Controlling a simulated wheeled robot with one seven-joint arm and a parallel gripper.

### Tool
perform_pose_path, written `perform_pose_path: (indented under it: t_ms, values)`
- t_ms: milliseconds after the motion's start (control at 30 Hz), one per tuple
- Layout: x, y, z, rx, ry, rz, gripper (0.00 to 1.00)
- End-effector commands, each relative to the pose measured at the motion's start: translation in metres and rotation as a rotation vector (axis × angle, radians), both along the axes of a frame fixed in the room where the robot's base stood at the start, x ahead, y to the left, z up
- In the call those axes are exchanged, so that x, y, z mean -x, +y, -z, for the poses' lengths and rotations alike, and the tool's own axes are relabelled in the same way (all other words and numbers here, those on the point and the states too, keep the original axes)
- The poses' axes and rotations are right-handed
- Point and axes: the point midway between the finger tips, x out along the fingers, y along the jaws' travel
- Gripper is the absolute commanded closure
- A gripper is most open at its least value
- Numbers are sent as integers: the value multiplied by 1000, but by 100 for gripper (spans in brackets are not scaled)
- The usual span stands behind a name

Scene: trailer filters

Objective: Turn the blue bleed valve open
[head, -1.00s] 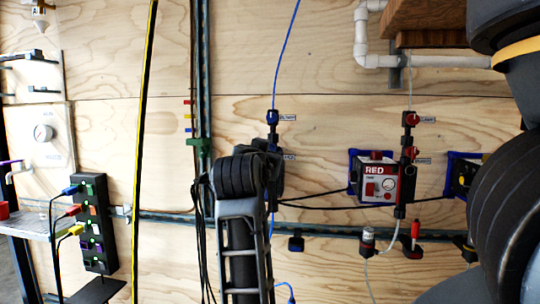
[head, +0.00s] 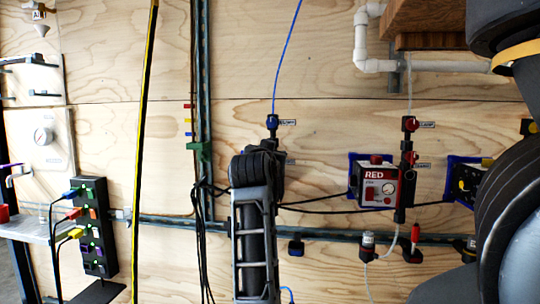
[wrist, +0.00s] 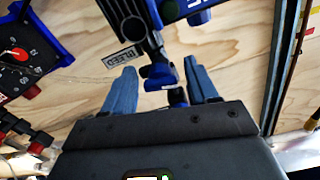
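In the wrist view, the blue bleed valve (wrist: 160,76) sits on a dark fitting beside a label reading BLEED (wrist: 122,57). My gripper (wrist: 160,68) has its two blue-grey fingers apart, one on each side of the valve. I see no clear contact between the fingers and the valve. In the head view, my gripper and wrist (head: 256,172) cover the bleed valve. A second blue valve (head: 271,122) with its own label shows above my wrist on the blue line.
To the right is a unit marked RED (head: 378,186), with red valves (head: 410,124) above it. A dark rail (head: 330,234) runs across the plywood wall below. Black cables (head: 203,245) hang left of my arm. A power strip (head: 95,225) stands at far left.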

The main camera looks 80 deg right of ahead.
Motion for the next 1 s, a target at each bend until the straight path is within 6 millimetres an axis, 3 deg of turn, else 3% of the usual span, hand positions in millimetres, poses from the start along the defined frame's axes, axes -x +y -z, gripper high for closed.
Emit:
perform_pose_path:
  t_ms: [67,533,1000]
  values:
    - [0,0,0,0,0,0,50]
    - [0,0,0,0,0,0,95]
    - [0,0,-1,18,225,1,95]
